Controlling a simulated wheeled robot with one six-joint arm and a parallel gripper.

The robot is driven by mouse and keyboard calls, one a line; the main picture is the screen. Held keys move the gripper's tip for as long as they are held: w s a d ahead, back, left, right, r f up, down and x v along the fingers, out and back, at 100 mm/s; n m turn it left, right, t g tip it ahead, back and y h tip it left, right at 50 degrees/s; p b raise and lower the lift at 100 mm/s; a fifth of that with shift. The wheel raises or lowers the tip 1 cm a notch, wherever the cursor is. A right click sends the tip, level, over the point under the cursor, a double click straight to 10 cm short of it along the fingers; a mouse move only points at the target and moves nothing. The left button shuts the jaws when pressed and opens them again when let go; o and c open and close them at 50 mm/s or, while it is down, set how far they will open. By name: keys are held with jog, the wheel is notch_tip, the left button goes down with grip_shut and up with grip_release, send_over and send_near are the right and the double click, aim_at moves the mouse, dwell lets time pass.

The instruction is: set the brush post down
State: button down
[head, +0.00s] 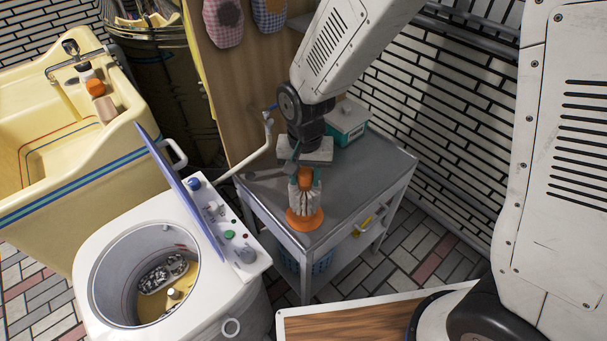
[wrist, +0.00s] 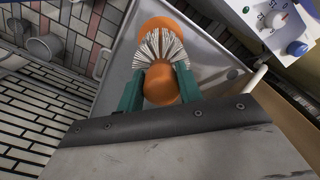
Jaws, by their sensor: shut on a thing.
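The brush post (head: 305,197) has an orange round base, a ring of pale bristles and an orange top. It is upright at the front corner of the grey metal table (head: 355,185). My gripper (head: 306,178) is shut on its orange top from above. In the wrist view, the green fingers (wrist: 159,88) close on both sides of the orange knob, with the brush post's bristles (wrist: 160,46) and base beyond. The base appears at the table's near edge; I cannot tell whether it touches the top.
A white washing machine (head: 105,262) with its blue-edged lid raised stands left of the table. A teal and white box (head: 346,122) sits at the back of the table. The table's right side is clear.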

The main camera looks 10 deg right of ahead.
jog(key=shift+f, duration=0.15)
jog(key=c, duration=0.9)
grip_release()
jog(key=shift+c, duration=0.2)
notch_tip(320, 180, up, 13)
jog(key=shift+f, duration=0.2)
jog(key=s+d+r+n, duration=0.1)
jog(key=s+d+r, duration=0.3)
jog(key=d, duration=0.3)
jog(key=s+d+r, duration=0.4)
jog(key=d+r, duration=0.1)
jog(key=d, duration=0.1)
jog(key=s+d+r+n+t, duration=0.1)
jog(key=s+d, duration=0.6)
jog(key=s, duration=0.4)
jog(key=shift+s+d+r, duration=0.2)
jog(key=shift+d+r, duration=0.1)
